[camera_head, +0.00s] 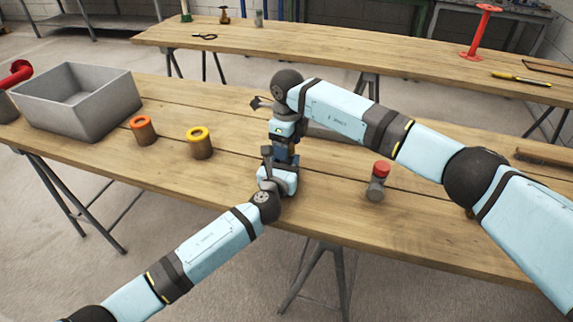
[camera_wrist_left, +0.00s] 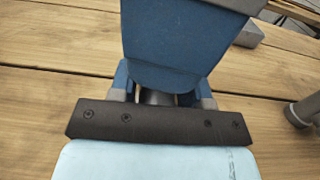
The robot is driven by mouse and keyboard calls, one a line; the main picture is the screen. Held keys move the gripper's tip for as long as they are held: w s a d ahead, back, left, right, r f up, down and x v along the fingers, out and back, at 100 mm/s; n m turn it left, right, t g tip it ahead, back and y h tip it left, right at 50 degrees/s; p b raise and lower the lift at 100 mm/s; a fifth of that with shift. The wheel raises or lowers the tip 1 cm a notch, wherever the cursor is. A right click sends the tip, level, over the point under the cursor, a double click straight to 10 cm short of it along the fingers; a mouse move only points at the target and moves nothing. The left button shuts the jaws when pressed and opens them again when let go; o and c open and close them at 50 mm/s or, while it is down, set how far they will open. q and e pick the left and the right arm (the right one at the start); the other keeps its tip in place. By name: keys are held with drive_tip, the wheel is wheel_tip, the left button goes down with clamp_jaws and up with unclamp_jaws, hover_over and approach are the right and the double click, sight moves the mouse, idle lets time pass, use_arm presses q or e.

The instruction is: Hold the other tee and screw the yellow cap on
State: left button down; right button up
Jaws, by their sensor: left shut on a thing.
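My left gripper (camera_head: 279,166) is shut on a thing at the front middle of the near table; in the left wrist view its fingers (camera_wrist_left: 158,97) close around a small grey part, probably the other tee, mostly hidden. My right gripper (camera_head: 286,147) points down from directly above and meets the left one. Its blue body (camera_wrist_left: 175,45) fills the middle of the left wrist view and hides its fingertips. I cannot see the yellow cap; it may be hidden between the grippers. A grey tee (camera_head: 376,188) with a red cap (camera_head: 382,168) stands upright to the right.
A brush (camera_head: 545,157) lies at the right. A second table (camera_head: 330,45) behind holds a red stand (camera_head: 476,40) and tools.

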drive_tip(key=shift+r, duration=2.3)
drive_tip(key=shift+c, duration=0.2)
drive_tip(key=shift+r, duration=0.3)
drive_tip(key=shift+c, duration=0.3)
wheel_tip(320, 180, up, 3)
drive_tip(key=shift+f+n, duration=0.1)
drive_tip(key=shift+n, duration=0.7)
